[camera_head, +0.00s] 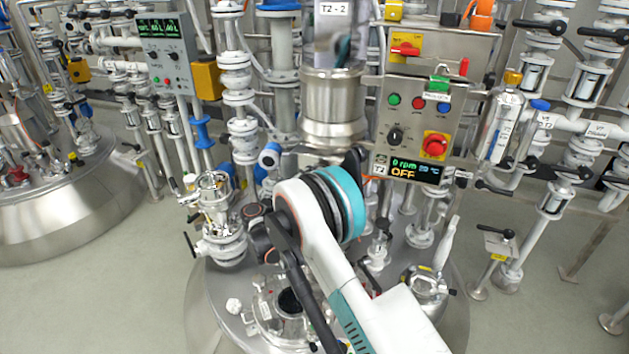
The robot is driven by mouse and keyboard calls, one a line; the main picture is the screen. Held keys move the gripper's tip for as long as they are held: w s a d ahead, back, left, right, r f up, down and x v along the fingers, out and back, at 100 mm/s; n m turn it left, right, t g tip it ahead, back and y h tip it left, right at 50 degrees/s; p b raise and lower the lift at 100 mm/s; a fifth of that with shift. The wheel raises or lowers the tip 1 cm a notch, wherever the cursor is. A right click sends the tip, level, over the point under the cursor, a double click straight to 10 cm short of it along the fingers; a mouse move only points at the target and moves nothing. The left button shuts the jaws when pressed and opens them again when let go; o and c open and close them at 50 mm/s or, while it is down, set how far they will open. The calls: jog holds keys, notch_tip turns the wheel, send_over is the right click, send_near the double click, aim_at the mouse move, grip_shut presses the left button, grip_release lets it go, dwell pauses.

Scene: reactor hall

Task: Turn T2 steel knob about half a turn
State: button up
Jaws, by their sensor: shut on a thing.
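My white arm with a teal band (342,204) reaches in from the bottom right over the T2 vessel's steel lid (225,300). The arm covers the middle of the lid. I cannot make out my gripper's fingertips; they are hidden behind the arm. The steel knob cannot be picked out either, nor any contact with it. The T2 control panel (383,160) stands behind the arm, upright, with a black rotary knob (395,137). Its display (402,168) reads 0 rpm and OFF.
A steel drive column (333,100) rises behind the arm. Steel valve fittings (220,235) stand left of it, and a round port (290,302) lies in front. Pipes and bottles (500,125) crowd the right. Open floor (105,280) shows at lower left.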

jog(key=o, duration=0.9)
jog(key=shift+o, duration=0.2)
jog(key=v, duration=1.2)
